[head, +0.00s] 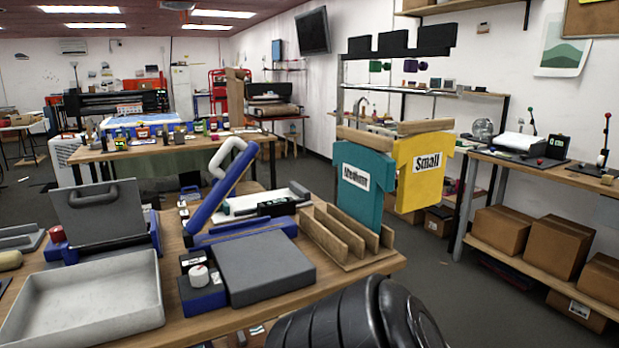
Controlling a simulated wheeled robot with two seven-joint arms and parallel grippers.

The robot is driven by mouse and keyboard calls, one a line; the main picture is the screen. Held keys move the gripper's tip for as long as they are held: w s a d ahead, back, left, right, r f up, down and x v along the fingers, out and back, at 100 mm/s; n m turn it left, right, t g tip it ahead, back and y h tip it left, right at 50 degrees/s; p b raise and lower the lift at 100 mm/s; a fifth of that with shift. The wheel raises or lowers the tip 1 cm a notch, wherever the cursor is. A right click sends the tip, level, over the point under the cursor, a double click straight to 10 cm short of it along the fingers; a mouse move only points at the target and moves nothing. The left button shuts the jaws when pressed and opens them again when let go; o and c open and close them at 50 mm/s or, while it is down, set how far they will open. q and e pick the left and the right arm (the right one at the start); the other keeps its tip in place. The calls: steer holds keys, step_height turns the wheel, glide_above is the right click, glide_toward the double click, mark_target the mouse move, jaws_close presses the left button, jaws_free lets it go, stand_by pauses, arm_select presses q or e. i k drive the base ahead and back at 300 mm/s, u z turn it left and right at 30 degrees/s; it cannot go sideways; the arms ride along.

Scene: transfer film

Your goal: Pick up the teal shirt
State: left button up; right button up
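The teal shirt (362,188) hangs upright in the right half of the head view, with a white label that seems to read Medium. A wooden bar (364,138) runs along its top edge. A yellow shirt (425,172) labelled Small hangs just right of it, close beside it. A black rack top (400,42) on a grey pole stands above and behind both shirts. Neither gripper can be made out. A black ribbed part of my own body shows at the bottom centre, below the shirts and apart from them.
A wooden table (385,264) fills the front left. It bears a slotted wooden rack (342,236) near the teal shirt, a blue-and-grey press (262,262) and a grey tray (85,300). A shelf with cardboard boxes (556,248) stands right. Open floor (440,285) lies between.

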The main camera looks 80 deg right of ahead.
mark_target(366, 172)
steer(key=z, duration=2.7)
